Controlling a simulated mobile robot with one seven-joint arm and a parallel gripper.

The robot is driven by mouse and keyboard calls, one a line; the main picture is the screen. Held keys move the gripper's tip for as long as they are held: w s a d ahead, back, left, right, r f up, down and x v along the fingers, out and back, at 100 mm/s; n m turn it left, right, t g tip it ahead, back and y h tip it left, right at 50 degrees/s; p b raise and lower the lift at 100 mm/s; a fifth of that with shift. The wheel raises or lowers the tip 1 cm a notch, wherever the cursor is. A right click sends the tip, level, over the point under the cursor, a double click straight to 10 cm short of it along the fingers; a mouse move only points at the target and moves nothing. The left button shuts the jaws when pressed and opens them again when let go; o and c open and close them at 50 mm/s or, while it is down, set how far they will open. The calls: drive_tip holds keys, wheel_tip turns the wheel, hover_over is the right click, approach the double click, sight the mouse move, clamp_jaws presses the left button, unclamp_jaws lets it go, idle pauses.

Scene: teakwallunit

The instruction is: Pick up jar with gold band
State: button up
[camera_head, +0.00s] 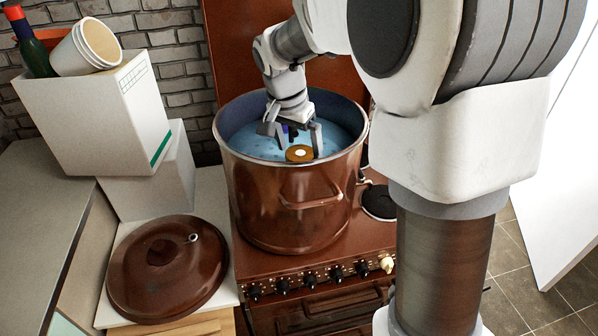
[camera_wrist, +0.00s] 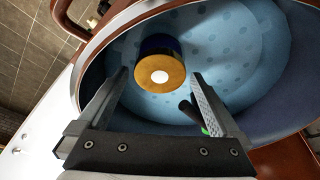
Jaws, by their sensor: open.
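The jar with gold band (camera_head: 299,154) is inside a large brown pot (camera_head: 290,205) with a blue interior. In the wrist view the jar (camera_wrist: 162,72) shows a gold end with a white spot and a dark blue side. My gripper (camera_head: 295,140) reaches down into the pot. In the wrist view its two fingers (camera_wrist: 158,82) are spread apart, and the jar appears between and a little beyond their tips. Nothing is held. Contact between fingers and jar cannot be told.
A dark cylinder with a green end (camera_wrist: 192,112) lies in the pot near the right finger. The pot stands on a brown stove (camera_head: 310,262). A brown lid (camera_head: 167,268) lies to its left. White boxes (camera_head: 95,110) stand behind, with a white cup (camera_head: 84,46) on top.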

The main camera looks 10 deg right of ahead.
drive_tip(key=shift+x, duration=1.3)
clamp_jaws()
